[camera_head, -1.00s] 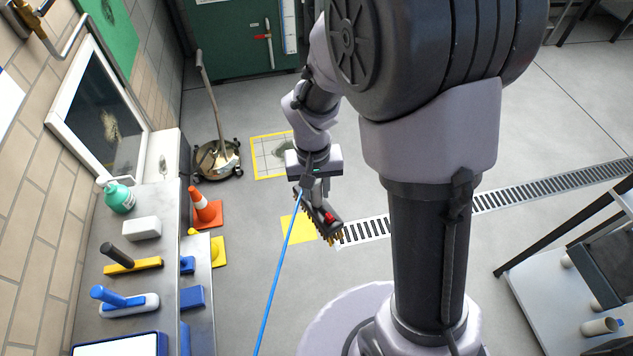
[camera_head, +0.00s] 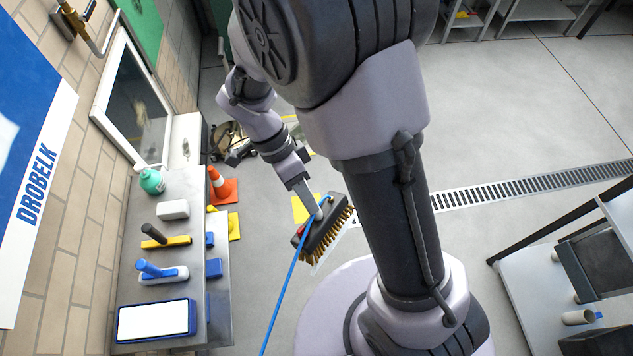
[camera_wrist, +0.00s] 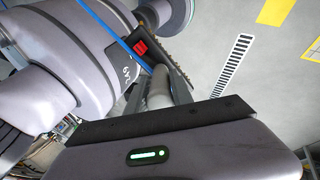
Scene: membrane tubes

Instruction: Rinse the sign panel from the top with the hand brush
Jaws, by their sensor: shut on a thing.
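My gripper (camera_head: 300,187) is shut on the grey handle of a hand brush (camera_head: 325,234), held in the air above the floor. The brush has a dark block with yellow-brown bristles and a blue hose running from it down to the bottom edge. A blue and white sign panel (camera_head: 40,130) lettered DROBELK is on the brick wall at the left, cut off by the frame. The brush is well apart from it.
A steel counter (camera_head: 140,235) along the left wall carries a green bottle (camera_head: 151,181), a white block (camera_head: 172,209), two handled tools and a white-topped tray (camera_head: 155,320). An orange cone (camera_head: 218,184) stands beyond. A table (camera_head: 535,300) is at the right. Floor between is mostly clear.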

